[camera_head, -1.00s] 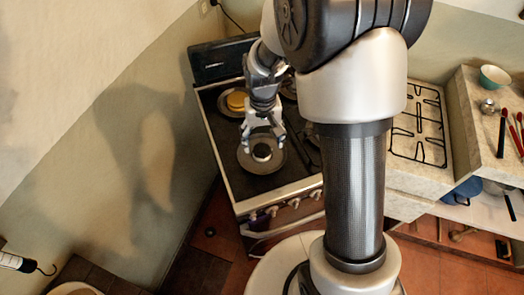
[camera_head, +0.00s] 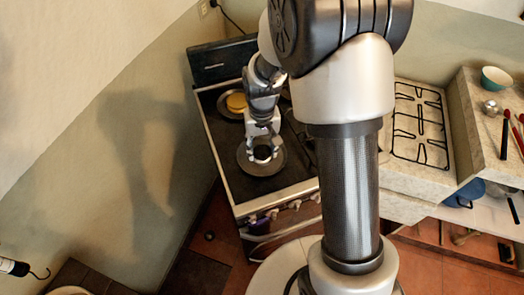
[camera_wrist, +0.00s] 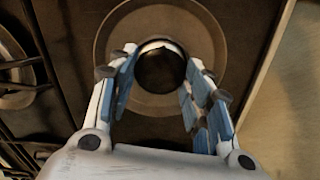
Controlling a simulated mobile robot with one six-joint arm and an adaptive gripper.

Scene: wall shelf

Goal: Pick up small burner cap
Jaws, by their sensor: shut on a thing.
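The small burner cap (camera_wrist: 160,68) is a dark, round, glossy disc with a pale rim. In the wrist view it sits at the centre of a round brown burner plate (camera_wrist: 207,40). My gripper (camera_wrist: 160,76) is shut on the cap, with blue-padded fingers on its left and right sides. In the head view the gripper (camera_head: 262,154) points down over the front burner plate (camera_head: 246,167) of the stove, and the cap (camera_head: 262,153) shows dark between the fingers. I cannot tell whether the cap is lifted off the plate.
A counter with a black grate hob (camera_head: 420,125) stands to the right. A teal bowl (camera_head: 496,78) and red utensils (camera_head: 505,132) are farther right. The wall is close on the left.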

